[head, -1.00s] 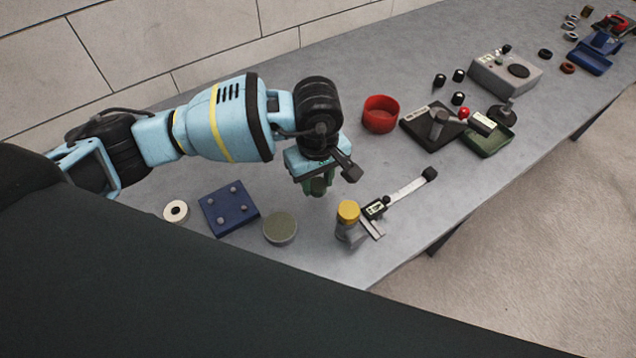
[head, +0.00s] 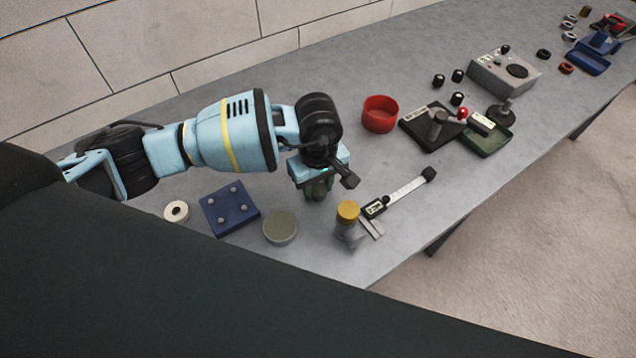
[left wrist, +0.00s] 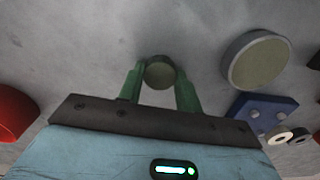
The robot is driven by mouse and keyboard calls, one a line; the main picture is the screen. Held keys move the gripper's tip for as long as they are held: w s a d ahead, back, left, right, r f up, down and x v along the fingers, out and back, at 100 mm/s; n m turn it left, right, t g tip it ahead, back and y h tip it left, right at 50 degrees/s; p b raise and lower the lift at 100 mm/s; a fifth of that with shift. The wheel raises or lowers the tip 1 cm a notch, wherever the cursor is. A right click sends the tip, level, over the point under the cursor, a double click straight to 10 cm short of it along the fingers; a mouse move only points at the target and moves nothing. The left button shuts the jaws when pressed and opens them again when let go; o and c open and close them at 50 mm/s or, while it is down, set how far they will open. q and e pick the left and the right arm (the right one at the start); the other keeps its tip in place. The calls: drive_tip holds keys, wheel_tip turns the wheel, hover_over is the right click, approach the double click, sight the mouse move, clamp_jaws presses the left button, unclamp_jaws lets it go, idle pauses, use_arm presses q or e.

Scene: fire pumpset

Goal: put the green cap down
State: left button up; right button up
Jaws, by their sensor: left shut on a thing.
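My left gripper (head: 319,190) points down over the grey bench, between the red ring-shaped cup and the round grey-topped disc. Its green fingers are shut on the green cap (left wrist: 160,73), a small dark green round piece that shows between the fingertips in the left wrist view. In the head view the cap is mostly hidden by the fingers and hand. The cap is close to the bench top; I cannot tell whether it touches. My right gripper is not in view.
Bare bench lies between the gripper and the red cup.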

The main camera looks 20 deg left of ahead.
sight(318, 189)
use_arm(q)
drive_tip(key=o, duration=1.1)
drive_tip(key=shift+f, duration=0.1)
wheel_tip(318, 189, up, 12)
drive_tip(key=shift+r, duration=0.2)
